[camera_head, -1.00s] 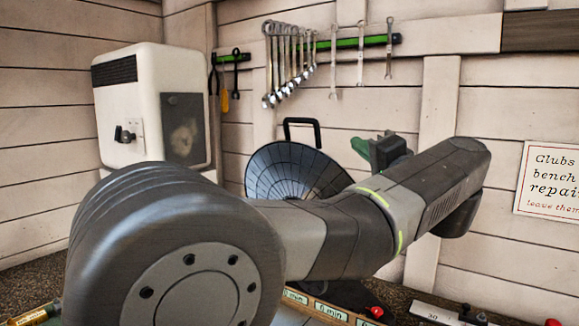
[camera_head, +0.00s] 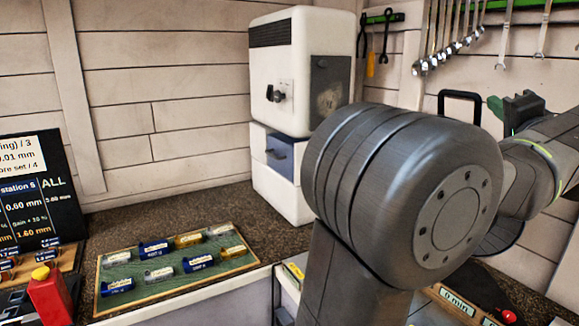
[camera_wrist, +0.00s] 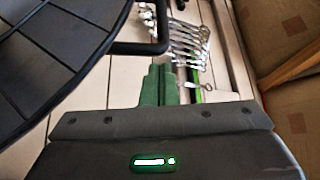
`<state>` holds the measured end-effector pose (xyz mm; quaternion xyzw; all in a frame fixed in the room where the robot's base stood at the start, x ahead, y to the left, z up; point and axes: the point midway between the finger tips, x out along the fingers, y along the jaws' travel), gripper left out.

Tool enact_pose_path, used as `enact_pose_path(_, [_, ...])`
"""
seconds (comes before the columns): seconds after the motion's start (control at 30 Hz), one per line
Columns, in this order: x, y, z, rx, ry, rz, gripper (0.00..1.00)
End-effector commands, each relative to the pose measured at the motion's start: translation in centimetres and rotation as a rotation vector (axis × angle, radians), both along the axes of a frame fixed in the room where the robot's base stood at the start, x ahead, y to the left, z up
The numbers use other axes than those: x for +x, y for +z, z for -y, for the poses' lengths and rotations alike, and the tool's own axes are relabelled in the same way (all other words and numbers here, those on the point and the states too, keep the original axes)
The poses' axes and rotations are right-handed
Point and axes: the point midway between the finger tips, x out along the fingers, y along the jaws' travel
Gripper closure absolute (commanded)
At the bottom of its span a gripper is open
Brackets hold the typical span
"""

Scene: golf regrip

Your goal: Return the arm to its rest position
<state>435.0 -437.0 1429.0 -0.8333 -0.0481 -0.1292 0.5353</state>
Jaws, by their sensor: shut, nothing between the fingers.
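My gripper shows in the wrist view (camera_wrist: 158,84) as two green fingers pressed together, with nothing between them. In the head view its green tip (camera_head: 495,106) shows small at the right, raised in front of the plank wall. My arm is bent, with a large grey joint close to the camera and the forearm running off the right edge. That joint hides part of the bench behind it.
A black dish-like grid with a handle (camera_wrist: 60,50) is close at the left in the wrist view. Wrenches (camera_head: 440,35) hang on the wall. A white cabinet (camera_head: 290,85) stands at the back. A green tray (camera_head: 110,275) holds several small tubes. A red bottle (camera_head: 48,298) is at left.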

Motion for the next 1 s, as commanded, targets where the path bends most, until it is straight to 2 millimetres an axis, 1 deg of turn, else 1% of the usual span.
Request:
enact_pose_path(0.03, [1.0, 0.6, 0.0, 0.000, 0.005, 0.000, 1.00])
enact_pose_path(0.1, [2.1, 0.9, 0.0, 0.000, 0.004, 0.001, 1.00])
enact_pose_path(0.2, [3.1, 1.1, 0.1, 0.003, 0.002, -0.002, 1.00])
enact_pose_path(0.77, [3.0, 0.9, 0.4, 0.015, 0.001, -0.008, 1.00])
enact_pose_path(1.0, [2.8, 0.4, 0.1, 0.001, 0.001, 0.000, 1.00])
